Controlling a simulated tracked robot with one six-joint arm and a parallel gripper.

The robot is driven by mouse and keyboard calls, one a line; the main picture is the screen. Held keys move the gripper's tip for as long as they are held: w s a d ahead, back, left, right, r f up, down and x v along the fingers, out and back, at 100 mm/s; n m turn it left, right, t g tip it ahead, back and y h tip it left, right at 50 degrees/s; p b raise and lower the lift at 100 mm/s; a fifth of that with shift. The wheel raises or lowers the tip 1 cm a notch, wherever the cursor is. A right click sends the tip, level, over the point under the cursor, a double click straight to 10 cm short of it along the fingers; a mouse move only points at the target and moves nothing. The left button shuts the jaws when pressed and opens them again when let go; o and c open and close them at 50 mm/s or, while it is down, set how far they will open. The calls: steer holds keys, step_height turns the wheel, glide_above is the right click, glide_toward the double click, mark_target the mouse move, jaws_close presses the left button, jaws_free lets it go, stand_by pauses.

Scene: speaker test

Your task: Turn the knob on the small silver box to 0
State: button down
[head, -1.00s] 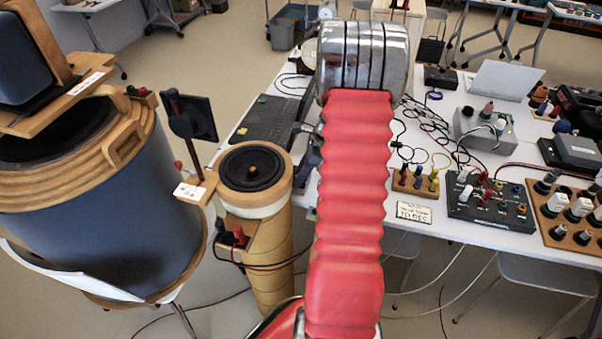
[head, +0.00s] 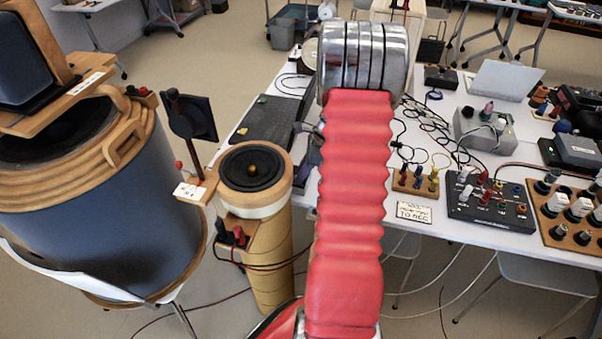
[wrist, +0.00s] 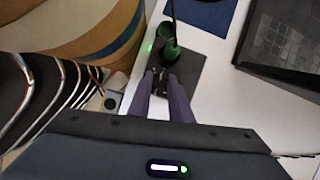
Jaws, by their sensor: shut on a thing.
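In the wrist view, my gripper (wrist: 160,82) has its two grey-purple fingers close together around a small dark piece, which looks like a knob (wrist: 160,77). It sits at the near edge of a small dark-grey box (wrist: 188,72) with a green light at its left side. The knob's marks and the 0 are too small and dark to read. A dark green, rounded thing (wrist: 168,48) stands on the box just beyond my fingertips. In the head view my arm hides the gripper and this box. A silver-grey box (head: 478,128) with knobs stands on the table at right there.
A laptop (wrist: 290,45) lies to the right of the gripper. A large wooden-rimmed cylinder (wrist: 75,28) is close at left. In the head view, a tall tube with a speaker (head: 252,166) stands left of my arm. A knob panel (head: 490,202) and loose cables lie at right.

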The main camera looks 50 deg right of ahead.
steer(key=shift+d+n+g+y, duration=0.1)
steer(key=shift+n+g+y, duration=0.2)
steer(key=shift+n, duration=0.9)
steer(key=shift+w, duration=0.1)
steer(key=c, duration=1.6)
jaws_free()
steer(key=v, duration=1.3)
steer(key=shift+d+r, duration=0.1)
steer(key=shift+r, duration=0.2)
